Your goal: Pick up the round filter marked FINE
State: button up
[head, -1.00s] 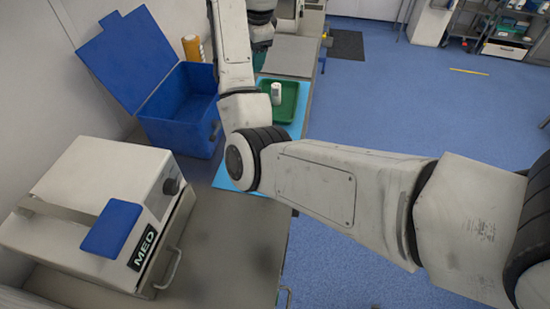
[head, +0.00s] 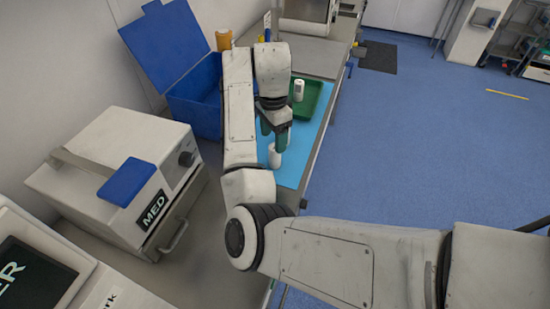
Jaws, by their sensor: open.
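My gripper (head: 274,134) points down over the blue mat (head: 294,163), with its green-tipped fingers apart. A small white cylinder (head: 274,157) stands on the mat just below the fingertips; I cannot tell whether they touch it. A second white cylinder with a dark mark (head: 299,89) stands upright in the green tray (head: 316,101), behind and to the right of my gripper. No FINE marking is readable on either one, so I cannot tell which is the filter. My arm hides part of the mat and tray.
An open blue box (head: 195,100) and an orange bottle (head: 224,40) stand behind, left of my arm. A white case marked MED (head: 120,165) is at the left. Another device (head: 40,265) is at the front left. The table's right edge lies close to the mat.

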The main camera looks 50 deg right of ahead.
aim_at(275, 157)
jog(key=f, duration=0.3)
jog(key=shift+s+d+f+b, duration=0.2)
jog(key=shift+s+f+b, duration=0.05)
jog(key=shift+b, duration=0.1)
jog(key=shift+w+f, duration=0.1)
jog(key=shift+f, duration=0.75)
jog(key=c, duration=1.1)
jog(key=shift+c, duration=0.2)
jog(key=shift+r, duration=0.1)
